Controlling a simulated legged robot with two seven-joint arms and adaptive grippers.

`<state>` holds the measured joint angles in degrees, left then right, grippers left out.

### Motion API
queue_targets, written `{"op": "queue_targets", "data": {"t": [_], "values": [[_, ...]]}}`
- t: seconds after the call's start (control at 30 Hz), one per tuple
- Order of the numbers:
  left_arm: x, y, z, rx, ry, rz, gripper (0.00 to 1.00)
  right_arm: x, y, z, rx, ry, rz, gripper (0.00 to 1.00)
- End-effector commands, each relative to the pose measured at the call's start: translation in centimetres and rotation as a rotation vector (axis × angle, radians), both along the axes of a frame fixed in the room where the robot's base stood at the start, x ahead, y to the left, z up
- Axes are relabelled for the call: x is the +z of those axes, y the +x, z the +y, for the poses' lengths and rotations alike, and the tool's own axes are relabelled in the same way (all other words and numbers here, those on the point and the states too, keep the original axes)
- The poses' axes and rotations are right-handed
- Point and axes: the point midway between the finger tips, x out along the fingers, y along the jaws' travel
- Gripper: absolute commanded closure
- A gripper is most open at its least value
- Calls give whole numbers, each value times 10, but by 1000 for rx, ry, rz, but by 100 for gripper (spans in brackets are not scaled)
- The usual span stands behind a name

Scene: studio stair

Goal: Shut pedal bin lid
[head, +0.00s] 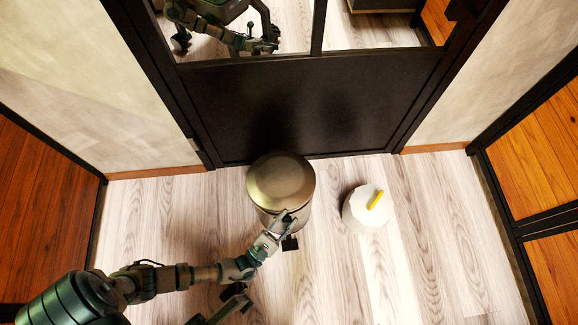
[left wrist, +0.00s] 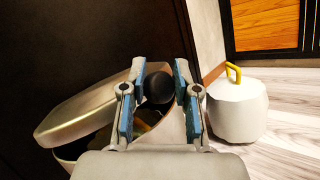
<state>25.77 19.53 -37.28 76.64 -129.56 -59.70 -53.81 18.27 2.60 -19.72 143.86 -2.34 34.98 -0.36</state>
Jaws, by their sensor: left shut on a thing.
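The pedal bin (head: 264,216) stands on the floor before the dark door, with a round brass-coloured lid (head: 280,180). In the left wrist view the lid (left wrist: 95,108) is tilted, with a dark gap between it and the bin body. My left gripper (head: 284,218) is at the near right side of the bin. In the left wrist view, my left gripper (left wrist: 158,95) has its fingers closed on either side of a round black knob (left wrist: 157,88). How the knob joins the lid is hidden. A small black pedal (head: 290,243) sticks out at the bin's foot.
A white rounded container (head: 362,210) with a yellow handle stands on the floor right of the bin. The black-framed door (head: 310,105) is close behind the bin, with glass above. The pale wooden floor (head: 440,250) is clear at the right front.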

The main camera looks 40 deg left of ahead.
Motion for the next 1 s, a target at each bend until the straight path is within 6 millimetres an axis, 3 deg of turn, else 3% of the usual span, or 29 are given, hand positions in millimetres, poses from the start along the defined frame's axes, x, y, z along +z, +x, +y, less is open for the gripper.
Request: {"op": "queue_targets", "data": {"t": [0.37, 0.53, 0.57, 0.63, 1.0], "values": [[-38, -1, -2, 7, 111, -100, 100, -1, 3, 0, 0, 1, 0, 60], [-37, -2, -1, 8, 110, -103, 100, -1, 3, 0, 0, 1, -1, 60], [-37, -2, -1, 8, 110, -103, 62, -1, 3, 0, 0, 1, -1, 60], [-37, -2, -1, 8, 110, -102, 45, -1, 3, 0, 0, 1, -1, 60], [-36, -2, -3, 6, 108, -100, 43, 1, 0, 1, 1, -2, -4, 60]]}}
